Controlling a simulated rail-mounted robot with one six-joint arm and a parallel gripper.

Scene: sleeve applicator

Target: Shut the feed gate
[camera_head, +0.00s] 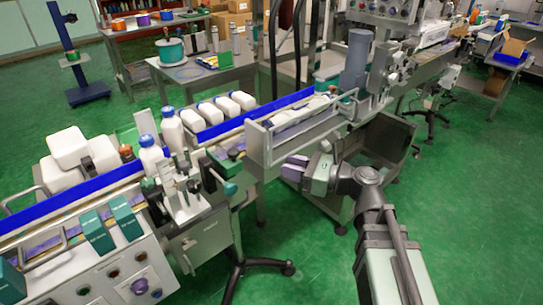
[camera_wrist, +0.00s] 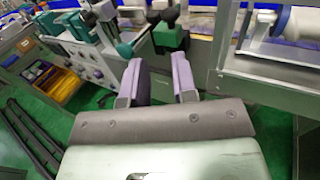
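My gripper (camera_head: 293,168) is in front of the conveyor line, below a metal side panel (camera_head: 300,136). In the wrist view its two purple-padded fingers (camera_wrist: 161,78) are apart with nothing between them. A dark green knob or handle (camera_wrist: 170,36) is just beyond the fingers, apart from them. A teal knob (camera_wrist: 132,44) is to its left. In the head view a green knob (camera_head: 230,188) sticks out from the line, left of my gripper. I cannot tell for certain which part is the feed gate, or whether it is open.
White bottles (camera_head: 172,128) stand on the line, and several more lie behind the blue rail (camera_head: 250,118). A control cabinet (camera_head: 115,270) with teal boxes (camera_head: 97,232) is at the left front. A metal bin (camera_head: 385,140) is behind my arm. The green floor at front right is clear.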

